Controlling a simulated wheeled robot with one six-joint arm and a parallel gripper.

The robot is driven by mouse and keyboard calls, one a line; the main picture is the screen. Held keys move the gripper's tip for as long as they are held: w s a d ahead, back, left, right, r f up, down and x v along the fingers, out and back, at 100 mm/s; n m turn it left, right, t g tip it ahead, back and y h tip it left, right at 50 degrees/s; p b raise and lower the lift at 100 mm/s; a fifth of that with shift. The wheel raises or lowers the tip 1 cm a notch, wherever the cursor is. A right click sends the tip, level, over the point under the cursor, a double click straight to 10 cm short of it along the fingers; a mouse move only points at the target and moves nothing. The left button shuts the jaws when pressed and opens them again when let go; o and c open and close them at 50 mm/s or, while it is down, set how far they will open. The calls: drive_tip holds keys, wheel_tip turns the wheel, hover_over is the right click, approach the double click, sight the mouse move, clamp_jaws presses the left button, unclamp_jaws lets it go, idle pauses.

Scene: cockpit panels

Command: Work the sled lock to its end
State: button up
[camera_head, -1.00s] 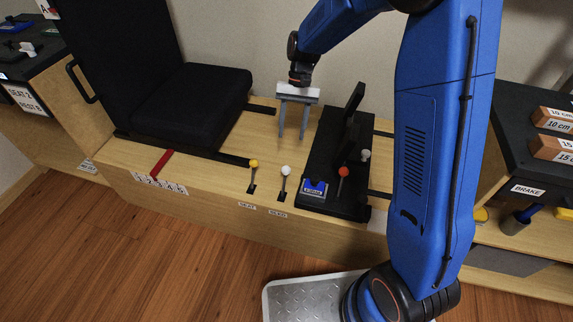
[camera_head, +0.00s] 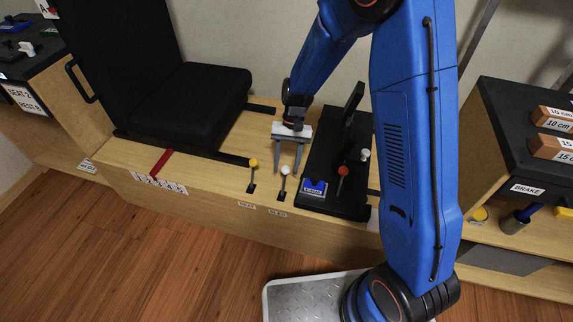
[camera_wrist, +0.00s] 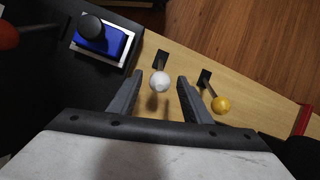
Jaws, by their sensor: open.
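The sled lock is a lever with a white ball knob (camera_head: 285,170), standing in a slot by the SLED label (camera_head: 277,212) at the front edge of the wooden bench. In the wrist view the white knob (camera_wrist: 160,81) lies just beyond the fingertips, roughly between their lines and nearer the left finger. My gripper (camera_head: 287,174) is open, with its fingers pointing down behind the lever. It also shows in the wrist view (camera_wrist: 157,82), with nothing between its fingers. I cannot tell whether a finger touches the knob.
The yellow-knobbed SEAT lever (camera_head: 253,163) stands close to the left. The black pedal sled (camera_head: 330,190) on the right carries a blue block (camera_head: 314,187), a red-knobbed lever (camera_head: 343,171) and a white knob (camera_head: 364,154). The black seat (camera_head: 190,105) is farther left.

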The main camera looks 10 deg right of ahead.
clamp_jaws()
